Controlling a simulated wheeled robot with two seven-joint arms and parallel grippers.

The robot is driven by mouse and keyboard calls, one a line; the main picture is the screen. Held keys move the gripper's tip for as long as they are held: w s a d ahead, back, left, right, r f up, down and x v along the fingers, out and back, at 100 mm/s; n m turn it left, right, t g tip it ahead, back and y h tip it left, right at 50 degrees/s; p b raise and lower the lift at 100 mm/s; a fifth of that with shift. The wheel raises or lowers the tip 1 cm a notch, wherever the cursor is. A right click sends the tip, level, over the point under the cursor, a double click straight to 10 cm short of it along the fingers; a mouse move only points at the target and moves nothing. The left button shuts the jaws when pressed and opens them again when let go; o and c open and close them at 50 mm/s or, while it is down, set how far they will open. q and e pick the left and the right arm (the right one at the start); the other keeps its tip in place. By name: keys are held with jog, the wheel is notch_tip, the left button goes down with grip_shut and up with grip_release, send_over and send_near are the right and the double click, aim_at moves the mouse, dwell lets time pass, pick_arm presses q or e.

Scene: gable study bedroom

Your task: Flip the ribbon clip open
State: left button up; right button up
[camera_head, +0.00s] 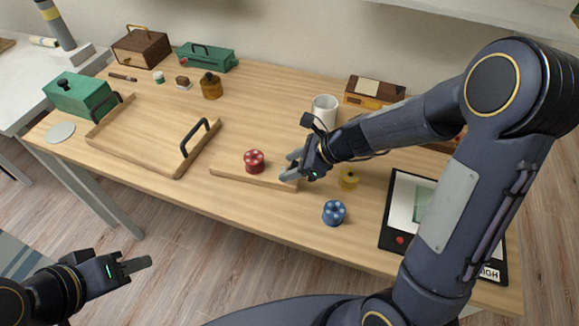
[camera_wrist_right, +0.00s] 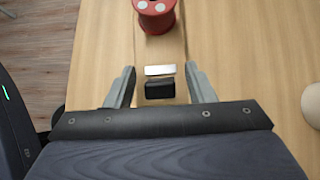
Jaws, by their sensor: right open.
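The likely ribbon clip, a small piece with a pale metal strip and a black block (camera_wrist_right: 160,89), lies at the wooden board (camera_head: 225,168) in the right wrist view. It is hidden in the head view. My right gripper (camera_head: 289,165) is over the board's right end. In the right wrist view its open fingers (camera_wrist_right: 159,72) stand on either side of the clip, with a gap on both sides. A red spool (camera_head: 254,161) stands on the board and also shows in the wrist view (camera_wrist_right: 155,14). My left gripper (camera_head: 137,264) is off the table's front, empty; its finger gap is unclear.
A blue spool (camera_head: 334,212) and a yellow spool (camera_head: 349,179) stand right of the board. A white mug (camera_head: 324,110) is behind my right gripper. A wooden tray (camera_head: 140,155) with dark handles lies left. A black-framed panel (camera_head: 395,228) lies right, partly behind my arm.

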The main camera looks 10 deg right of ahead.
jog(key=shift+w+a+f, duration=0.2)
jog(key=shift+a+f, duration=0.2)
jog(key=c, duration=1)
jog(key=shift+f+b, duration=0.15)
jog(key=shift+b, duration=0.3)
jog(key=y+b, duration=0.1)
jog(key=b, duration=0.2)
jog(key=shift+s+d+f+t, duration=0.1)
jog(key=shift+d+f+t, duration=0.1)
jog(key=shift+t, duration=0.1)
jog(key=shift+r+b, duration=0.2)
jog(key=shift+b, duration=0.15)
jog(key=shift+r, duration=0.15)
jog(key=o, duration=1)
